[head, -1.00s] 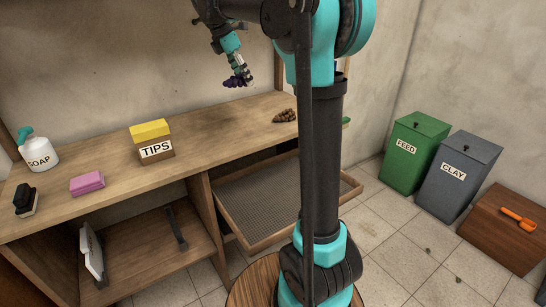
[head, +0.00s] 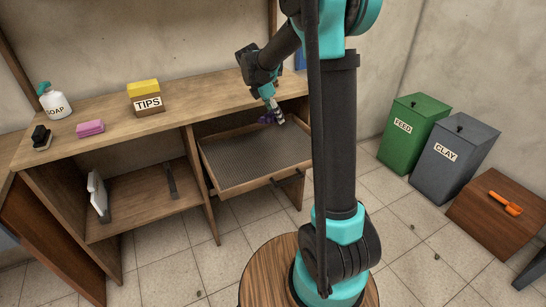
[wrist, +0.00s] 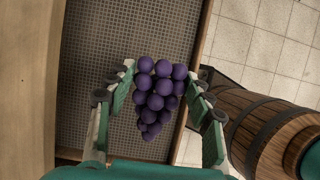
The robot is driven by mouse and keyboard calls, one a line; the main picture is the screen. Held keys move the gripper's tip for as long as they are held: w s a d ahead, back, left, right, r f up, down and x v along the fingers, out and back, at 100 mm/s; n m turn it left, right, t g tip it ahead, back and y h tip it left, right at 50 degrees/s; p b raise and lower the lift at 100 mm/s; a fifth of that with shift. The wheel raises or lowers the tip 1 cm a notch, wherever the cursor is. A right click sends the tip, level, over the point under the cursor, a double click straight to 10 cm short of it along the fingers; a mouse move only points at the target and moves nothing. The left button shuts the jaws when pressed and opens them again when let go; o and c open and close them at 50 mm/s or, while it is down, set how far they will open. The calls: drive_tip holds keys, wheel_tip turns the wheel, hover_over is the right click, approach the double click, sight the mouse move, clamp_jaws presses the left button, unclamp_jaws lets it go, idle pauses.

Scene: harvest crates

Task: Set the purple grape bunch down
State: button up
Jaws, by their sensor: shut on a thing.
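The purple grape bunch (wrist: 160,92) is held between the two fingers of my gripper (wrist: 165,82) in the wrist view, with its narrow end towards the bottom of the picture. In the head view the gripper (head: 276,114) points down and the bunch (head: 266,118) shows as a small purple patch beside it. Both are over the far part of the pulled-out mesh-bottomed drawer (head: 235,160), below the bench top's front edge. I cannot tell whether the bunch touches the mesh.
The wooden bench (head: 190,118) carries a soap bottle (head: 55,104), a TIPS box (head: 148,105), a pink sponge (head: 90,128) and a black brush (head: 41,138). Green FEED (head: 405,140) and grey CLAY (head: 445,165) bins stand right. The drawer mesh is otherwise clear.

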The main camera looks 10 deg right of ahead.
sight(278, 159)
wheel_tip(278, 159, down, 20)
drive_tip(key=shift+s, duration=0.1)
idle(0.5)
drive_tip(key=shift+f, duration=0.1)
drive_tip(key=o, duration=1.2)
drive_tip(key=shift+o, duration=0.2)
drive_tip(key=v, duration=1.2)
drive_tip(key=s+d+m+t+y, duration=0.1)
drive_tip(key=s+d+m+y, duration=0.1)
drive_tip(key=s+m, duration=0.8)
drive_tip(key=s+d+m+t+y, duration=0.1)
drive_tip(key=s+d+m, duration=0.4)
drive_tip(key=s+m, duration=0.6)
drive_tip(key=s+y, duration=0.1)
drive_tip(key=s, duration=0.7)
drive_tip(key=shift+m+t, duration=0.3)
drive_tip(key=shift+t, duration=0.1)
